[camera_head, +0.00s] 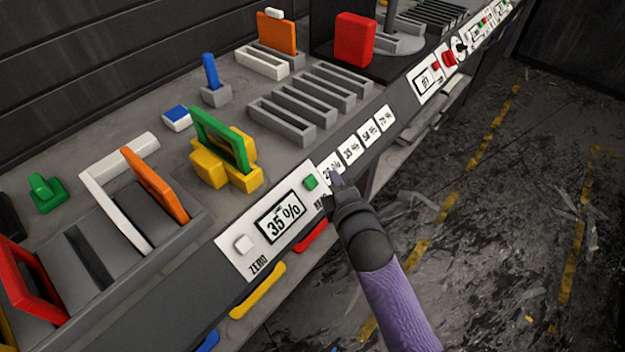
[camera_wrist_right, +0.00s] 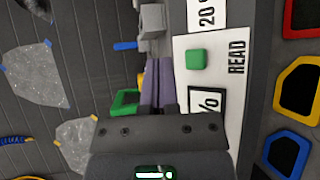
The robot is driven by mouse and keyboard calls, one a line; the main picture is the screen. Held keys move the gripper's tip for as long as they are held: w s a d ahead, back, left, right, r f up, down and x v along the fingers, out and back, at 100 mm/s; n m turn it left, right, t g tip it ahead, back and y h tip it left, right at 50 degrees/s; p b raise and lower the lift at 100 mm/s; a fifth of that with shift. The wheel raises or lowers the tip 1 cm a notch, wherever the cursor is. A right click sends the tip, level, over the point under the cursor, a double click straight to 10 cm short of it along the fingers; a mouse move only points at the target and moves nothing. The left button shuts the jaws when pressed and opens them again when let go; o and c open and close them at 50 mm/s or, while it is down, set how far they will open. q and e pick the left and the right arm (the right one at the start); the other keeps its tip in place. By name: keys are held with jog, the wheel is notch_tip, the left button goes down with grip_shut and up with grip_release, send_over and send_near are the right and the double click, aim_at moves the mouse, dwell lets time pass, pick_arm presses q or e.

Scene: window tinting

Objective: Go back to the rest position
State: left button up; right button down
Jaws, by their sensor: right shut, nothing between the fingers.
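My right gripper (camera_head: 335,182) is shut and empty, at the front edge of the bench beside the green READ button (camera_head: 311,183). In the right wrist view its two purple fingers (camera_wrist_right: 158,85) lie together, with the green button (camera_wrist_right: 197,56) to their right. I cannot tell whether the fingertips touch the panel. The display (camera_head: 281,216) on the white panel reads 35 %. A white button (camera_head: 243,244) marked ZERO sits at the panel's left end. My left gripper is not in view.
A green frame stands in a yellow holder (camera_head: 210,167) behind the panel. Empty grey slotted racks (camera_head: 281,121) and a red block (camera_head: 355,39) stand farther along the bench. Coloured frames stand in a rack at left. The floor (camera_head: 480,200) to the right is open, with scraps on it.

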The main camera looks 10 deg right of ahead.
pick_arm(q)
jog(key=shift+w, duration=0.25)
pick_arm(e)
jog(key=s+f+m+g, duration=0.45)
jog(key=s+f, duration=0.45)
jog(key=f, duration=0.3)
jog(key=s+f+m+g, duration=0.45)
jog(key=s+f, duration=0.45)
jog(key=f, duration=0.4)
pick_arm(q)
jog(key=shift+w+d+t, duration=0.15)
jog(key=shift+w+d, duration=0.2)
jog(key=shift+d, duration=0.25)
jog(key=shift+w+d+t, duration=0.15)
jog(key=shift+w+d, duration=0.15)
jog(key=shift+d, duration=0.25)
pick_arm(e)
jog(key=s+d+f+m+g, duration=0.1)
jog(key=s+f+m+g, duration=0.1)
jog(key=s, duration=0.6)
jog(key=s+d+f+m+g, duration=0.2)
jog(key=s+f+m, duration=0.1)
jog(key=s, duration=0.5)
jog(key=s+d+f+m+g, duration=0.1)
jog(key=s+f+m+g, duration=0.1)
jog(key=s, duration=0.6)
jog(key=shift+d+f+m+h, duration=0.4)
jog(key=shift+f+m, duration=0.25)
jog(key=shift+m, duration=0.15)
